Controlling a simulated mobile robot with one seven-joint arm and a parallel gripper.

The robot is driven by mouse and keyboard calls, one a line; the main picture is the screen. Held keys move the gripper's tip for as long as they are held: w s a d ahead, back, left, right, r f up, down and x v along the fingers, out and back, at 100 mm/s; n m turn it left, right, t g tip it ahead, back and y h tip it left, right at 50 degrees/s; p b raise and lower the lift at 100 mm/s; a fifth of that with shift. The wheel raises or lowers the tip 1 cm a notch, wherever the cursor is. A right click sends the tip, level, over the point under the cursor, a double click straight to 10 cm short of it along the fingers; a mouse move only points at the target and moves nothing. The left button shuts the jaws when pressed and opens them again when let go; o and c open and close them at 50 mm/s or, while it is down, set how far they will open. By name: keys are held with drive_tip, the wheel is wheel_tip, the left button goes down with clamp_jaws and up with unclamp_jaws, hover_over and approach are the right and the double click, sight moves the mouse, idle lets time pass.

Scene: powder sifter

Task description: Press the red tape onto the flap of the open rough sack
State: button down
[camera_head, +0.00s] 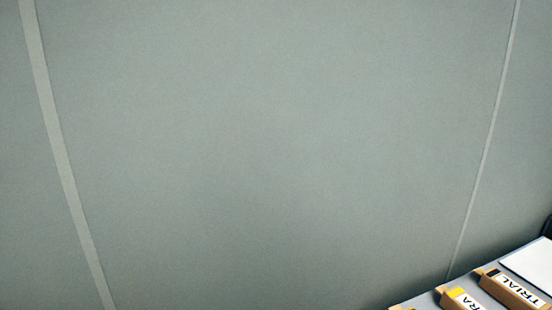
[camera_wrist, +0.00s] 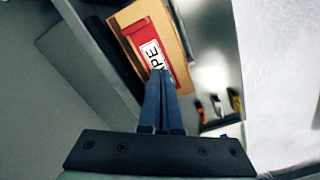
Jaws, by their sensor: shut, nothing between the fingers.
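A red piece (camera_wrist: 135,38) with a white label ending in "PE" lies in or on a tan open box (camera_wrist: 158,12) in the wrist view. I take it for the red tape, but part of its lettering is hidden. My gripper (camera_wrist: 162,73) has its two blue fingers together and empty. The fingertips overlap the lower end of the label in the picture; I cannot tell whether they touch it. No open sack or flap shows in either view.
In the head view, tan boxes labelled "TRIAL" (camera_head: 514,291) and "RA" (camera_head: 461,299) stand on a grey surface at the lower right, near a white panel (camera_head: 530,262). Small orange (camera_wrist: 200,108) and yellow (camera_wrist: 235,100) items lie right of my fingers in the wrist view.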

drive_tip(key=shift+s+f+b, duration=0.1)
drive_tip(key=shift+f+b, duration=0.45)
drive_tip(key=shift+f, duration=0.45)
idle(0.8)
drive_tip(key=shift+r, duration=0.1)
wheel_tip(320, 180, up, 8)
drive_tip(key=p, duration=0.7)
